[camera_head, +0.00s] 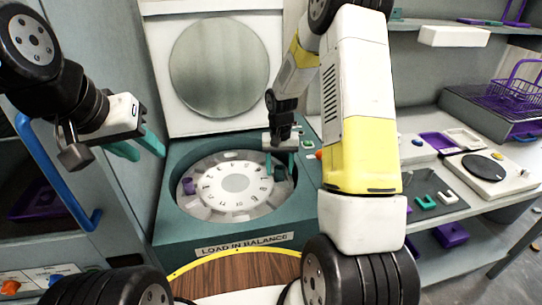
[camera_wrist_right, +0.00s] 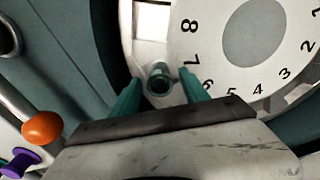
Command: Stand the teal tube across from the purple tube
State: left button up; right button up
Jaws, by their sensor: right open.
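The round white rotor (camera_head: 235,184) with a numbered dial sits in the teal machine. The purple tube (camera_head: 189,186) stands at the rotor's left side in the head view. The teal tube (camera_wrist_right: 158,80) is seen end-on in the right wrist view, upright at the rotor's edge near the 7, roughly across from the purple one. My right gripper (camera_head: 281,167) is open around it; the fingers (camera_wrist_right: 160,92) show on either side with gaps. How deep the tube sits cannot be told. My left gripper (camera_head: 137,147) is open and empty, left of the machine.
The machine's lid (camera_head: 220,65) is raised behind the rotor. A bench (camera_head: 440,205) with trays is at the right. A blue handle (camera_head: 60,175) is at the left.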

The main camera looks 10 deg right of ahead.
notch_tip(320, 180, up, 12)
jog(key=s+r+n+t, duration=0.1)
jog(key=s+r+t, duration=0.1)
jog(key=s+r, duration=0.85)
jog(key=s+a+r+n+t+y, duration=0.1)
jog(key=s+r+t, duration=0.3)
jog(key=s, duration=1)
jog(key=shift+a+r+y, duration=0.6)
jog(key=shift+r, duration=0.35)
